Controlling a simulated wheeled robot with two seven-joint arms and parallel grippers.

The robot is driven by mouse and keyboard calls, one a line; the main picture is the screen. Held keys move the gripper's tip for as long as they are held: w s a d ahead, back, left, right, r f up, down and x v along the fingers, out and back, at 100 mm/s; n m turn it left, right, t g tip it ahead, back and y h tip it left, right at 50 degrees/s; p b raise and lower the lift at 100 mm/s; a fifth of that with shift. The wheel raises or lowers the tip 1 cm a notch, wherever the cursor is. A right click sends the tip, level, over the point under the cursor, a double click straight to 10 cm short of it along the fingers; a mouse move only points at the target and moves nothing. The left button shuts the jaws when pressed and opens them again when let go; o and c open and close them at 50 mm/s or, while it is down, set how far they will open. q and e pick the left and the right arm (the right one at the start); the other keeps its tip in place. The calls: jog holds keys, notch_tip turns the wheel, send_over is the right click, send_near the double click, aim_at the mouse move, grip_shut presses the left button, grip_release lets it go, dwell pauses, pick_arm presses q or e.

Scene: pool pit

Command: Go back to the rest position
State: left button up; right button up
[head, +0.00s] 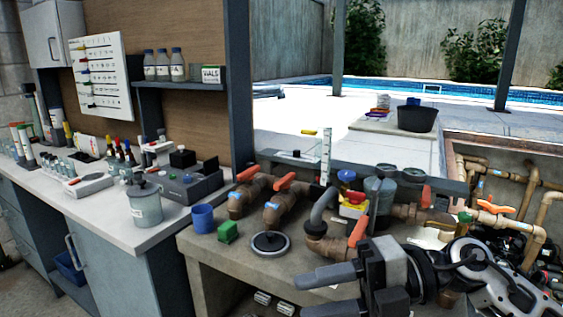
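My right gripper (304,296) reaches in from the lower right, over the front edge of the concrete bench (212,248). Its two dark fingers point left with a gap between them, and nothing shows in the gap. The wrist and white arm link behind it cover part of the pipework on the right. My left gripper is out of view. The task names no object.
A white counter (108,216) with bottles and a grey jar (145,204) stands left. Open floor lies at the lower left.

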jog(key=w+d+f+m+t+h, duration=0.2)
jog(key=d+f+m+t+h, duration=0.15)
jog(key=f+m+t, duration=0.7)
jog(key=w+d+f+m+t+h, duration=0.3)
jog(key=m+t, duration=0.5)
jog(key=m, duration=0.8)
jog(key=s+d+f+m+g+h, duration=0.1)
jog(key=s+f+m+g+h, duration=0.2)
jog(key=s+f, duration=0.4)
jog(key=s+d+f+m+g+h, duration=0.2)
jog(key=s+f, duration=0.5)
jog(key=f, duration=0.5)
jog(key=shift+s+d+f+m+g+h, duration=0.2)
jog(key=shift+f+m+g+h, duration=0.15)
jog(key=shift+m+g+h, duration=0.6)
jog(key=shift+w, duration=0.1)
